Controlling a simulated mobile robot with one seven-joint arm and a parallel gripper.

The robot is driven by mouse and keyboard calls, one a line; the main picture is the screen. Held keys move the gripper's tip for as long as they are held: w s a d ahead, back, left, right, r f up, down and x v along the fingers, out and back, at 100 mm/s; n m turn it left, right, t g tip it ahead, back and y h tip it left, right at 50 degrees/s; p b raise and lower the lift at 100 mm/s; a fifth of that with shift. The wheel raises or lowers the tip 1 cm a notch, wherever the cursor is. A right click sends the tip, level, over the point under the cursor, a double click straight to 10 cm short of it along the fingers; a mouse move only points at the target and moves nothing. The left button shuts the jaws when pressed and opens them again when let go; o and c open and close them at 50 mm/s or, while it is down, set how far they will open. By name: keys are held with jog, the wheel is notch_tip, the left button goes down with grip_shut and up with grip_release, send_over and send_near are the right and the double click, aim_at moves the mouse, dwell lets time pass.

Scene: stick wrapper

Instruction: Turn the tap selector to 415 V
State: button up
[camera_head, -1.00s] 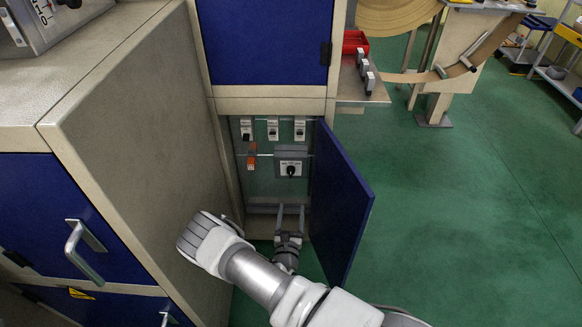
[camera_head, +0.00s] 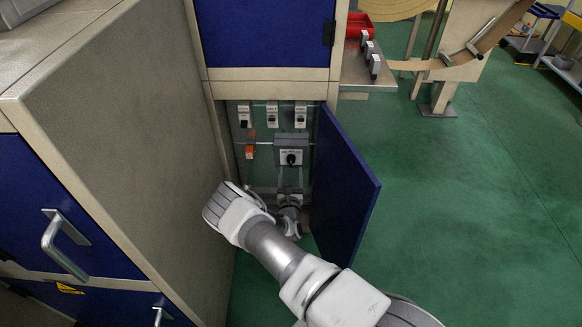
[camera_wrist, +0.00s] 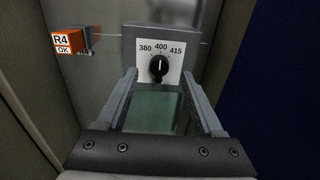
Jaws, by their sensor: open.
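The tap selector is a black round knob (camera_wrist: 159,67) on a white plate (camera_wrist: 178,73) marked 380, 400 and 415. Its pale mark appears to point up, near 400, but it is small. In the head view the selector (camera_head: 291,158) sits on a grey box inside the open cabinet. My gripper (camera_wrist: 160,77) is open, with one finger to the left and one to the right of the knob's line. The fingertips are close to the knob; I cannot tell whether they reach around it. Nothing is held.
The open blue door (camera_head: 345,195) stands right of my arm. An orange R4 block (camera_wrist: 76,41) is left of the selector. Several white breakers (camera_head: 272,115) sit above. The cabinet's side wall (camera_head: 120,130) bounds the left.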

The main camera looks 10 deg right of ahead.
aim_at(291, 162)
jog(key=w, duration=0.2)
jog(key=w+d+b, duration=0.1)
jog(key=w, duration=0.2)
grip_shut()
dwell(0.3)
